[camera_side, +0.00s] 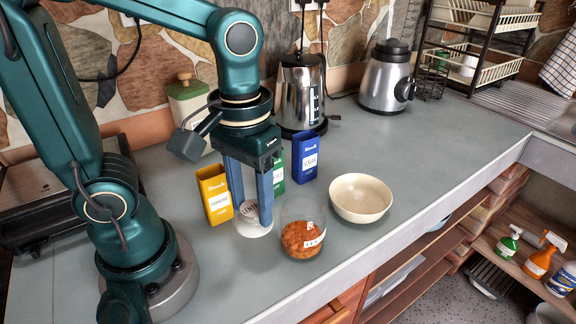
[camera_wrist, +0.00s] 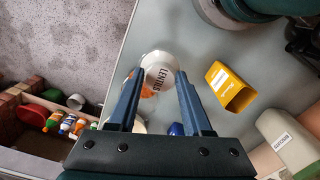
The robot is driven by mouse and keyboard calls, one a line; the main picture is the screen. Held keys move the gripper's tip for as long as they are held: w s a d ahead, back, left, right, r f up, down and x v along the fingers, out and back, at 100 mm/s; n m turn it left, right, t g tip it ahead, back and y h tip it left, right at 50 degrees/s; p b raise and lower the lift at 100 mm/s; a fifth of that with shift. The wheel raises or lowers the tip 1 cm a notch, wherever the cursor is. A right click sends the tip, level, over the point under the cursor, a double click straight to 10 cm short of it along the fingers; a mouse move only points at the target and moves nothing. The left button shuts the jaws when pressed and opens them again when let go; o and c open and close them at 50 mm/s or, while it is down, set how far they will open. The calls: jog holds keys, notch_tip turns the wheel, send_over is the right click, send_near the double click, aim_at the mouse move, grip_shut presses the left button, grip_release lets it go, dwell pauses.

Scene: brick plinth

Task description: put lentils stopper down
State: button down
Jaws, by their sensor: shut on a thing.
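My gripper (camera_side: 252,216) points straight down over the counter and is shut on the white round lentils stopper (camera_side: 253,226). In the wrist view the stopper (camera_wrist: 160,68) sits between the two fingertips (camera_wrist: 158,82), and its top reads LENTILS. The stopper is at or just above the counter; I cannot tell whether it touches. A clear jar of orange lentils (camera_side: 302,240) stands just right of it in the side view, with no stopper on it. In the wrist view the jar is mostly hidden behind the stopper and a finger.
A yellow box (camera_side: 215,196) stands close left of my gripper. A green box (camera_side: 278,167) and a blue box (camera_side: 306,158) stand behind it. A cream bowl (camera_side: 360,199) is right of the jar. The counter's front edge (camera_side: 400,243) is nearby; bare counter (camera_side: 225,275) lies in front.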

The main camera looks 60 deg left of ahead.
jog(key=shift+s+d+f+m, duration=0.1)
jog(key=shift+s+d+m, duration=0.3)
jog(key=shift+s+d, duration=0.2)
jog(key=shift+f, duration=4.95)
jog(key=shift+f, duration=0.15)
jog(key=shift+c, duration=1.6)
grip_release()
